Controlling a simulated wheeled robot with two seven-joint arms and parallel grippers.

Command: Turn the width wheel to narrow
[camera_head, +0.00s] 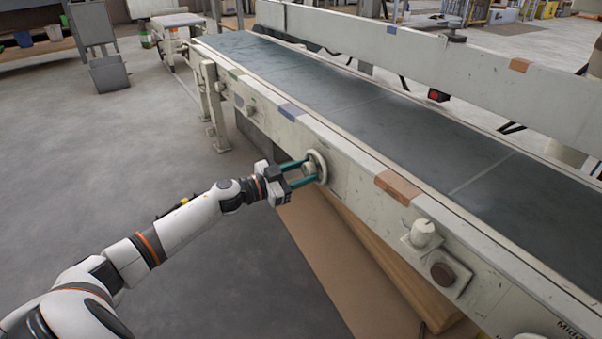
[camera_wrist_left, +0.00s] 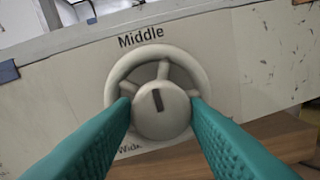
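The width wheel (camera_head: 318,165) is a pale round handwheel on the near side of the conveyor frame. In the left wrist view the wheel (camera_wrist_left: 160,107) faces me, and the dark mark on its hub points up toward the word "Middle". A word reading "Wide" shows below it, partly hidden. My left gripper (camera_head: 308,174) reaches the wheel with its two teal fingers apart. In the wrist view the fingertips lie on either side of the hub, over the rim. I cannot tell whether they touch it. My right gripper is not in view.
The long conveyor's dark belt (camera_head: 345,95) runs above the wheel, with a raised guide rail (camera_head: 480,65) along its far side. A pale knob (camera_head: 423,233) and a brown knob (camera_head: 442,273) sit on the same side, right of the wheel. Cardboard (camera_head: 325,255) lies below; open floor is at left.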

